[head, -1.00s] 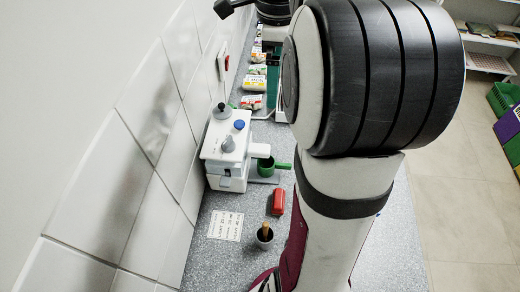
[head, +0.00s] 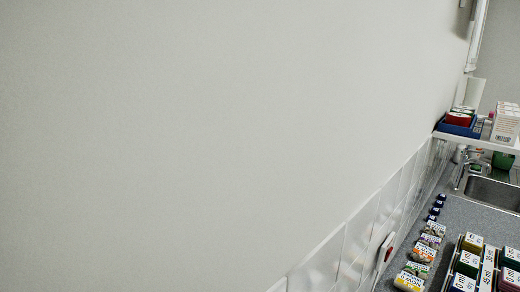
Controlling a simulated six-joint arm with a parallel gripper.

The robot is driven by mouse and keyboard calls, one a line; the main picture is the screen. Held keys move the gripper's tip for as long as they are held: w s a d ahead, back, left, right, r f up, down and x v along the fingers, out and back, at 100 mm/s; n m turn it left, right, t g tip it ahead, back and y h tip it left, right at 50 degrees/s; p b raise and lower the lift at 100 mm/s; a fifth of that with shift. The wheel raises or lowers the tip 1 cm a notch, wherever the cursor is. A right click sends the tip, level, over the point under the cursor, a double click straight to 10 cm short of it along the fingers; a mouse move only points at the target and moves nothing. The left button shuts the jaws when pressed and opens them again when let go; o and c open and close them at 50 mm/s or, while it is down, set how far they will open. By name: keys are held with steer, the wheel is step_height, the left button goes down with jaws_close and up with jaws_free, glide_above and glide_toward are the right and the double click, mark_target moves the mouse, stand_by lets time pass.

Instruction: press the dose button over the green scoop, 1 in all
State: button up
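The head view now shows mostly bare wall. The white dosing machine, its dose button and the green scoop are outside the frame. My gripper and arm are not in view either, so I cannot see whether the gripper is open or shut.
A grey counter (head: 452,212) runs along the lower right with several small labelled packs (head: 421,254) and dark-capped items (head: 435,208). A rack of boxes (head: 487,268) stands beside them. A sink (head: 492,192) and a shelf (head: 480,141) with a blue tray (head: 458,127) lie further back.

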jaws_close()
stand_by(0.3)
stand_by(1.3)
